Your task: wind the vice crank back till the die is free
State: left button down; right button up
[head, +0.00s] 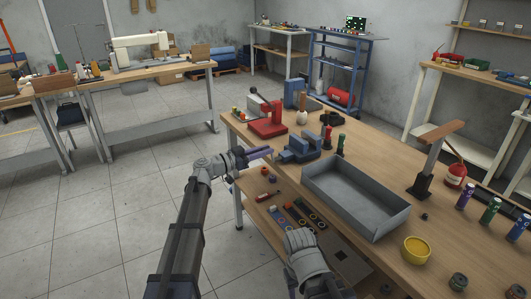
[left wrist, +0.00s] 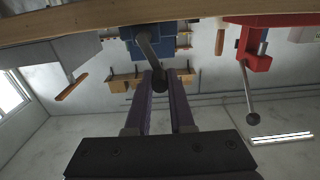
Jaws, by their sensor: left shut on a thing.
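The blue vice (head: 300,149) stands at the near edge of the wooden bench; it also shows in the left wrist view (left wrist: 166,47). Its dark crank arm (left wrist: 147,48) slants out and ends in a dark round knob (left wrist: 159,80). My left gripper (head: 262,152) reaches to the vice's near left side. Its purple fingers (left wrist: 166,85) are shut on the crank knob, one on each side. I cannot make out the die between the vice jaws. My right wrist (head: 306,252) is low in front of the bench; its fingers do not show clearly.
A red press (head: 268,125) with a ball-ended lever stands left of the vice. A grey tray (head: 352,205) lies close on its right. Red and green bottles (head: 341,144) stand behind. A lower shelf (head: 262,203) holds small parts. The floor left of the bench is clear.

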aim_at(270, 163)
pick_arm(q)
jog(key=f+n+b, duration=0.2)
jog(key=n, duration=0.3)
jog(key=w+a+f+n+b, duration=0.1)
jog(key=f+n+b, duration=0.1)
jog(key=n, duration=0.4)
jog(key=w+f+n+b, duration=0.1)
jog(key=f+n, duration=0.1)
jog(key=n, duration=0.4)
jog(key=shift+a+b, duration=0.3)
jog(key=shift+b, duration=0.1)
jog(key=n, duration=0.1)
jog(key=f+n+b, duration=0.1)
jog(key=n, duration=0.1)
jog(key=shift+s+d, duration=0.15)
jog(key=shift+s+d+f+n+b, duration=0.1)
jog(key=shift+s+f+n+b, duration=0.1)
jog(key=shift+n, duration=0.5)
jog(key=shift+s+d+f+n+b, duration=0.1)
jog(key=shift+f+n, duration=0.05)
jog(key=shift+n, duration=0.55)
jog(key=c, duration=0.8)
grip_release()
jog(key=shift+v, duration=3.85)
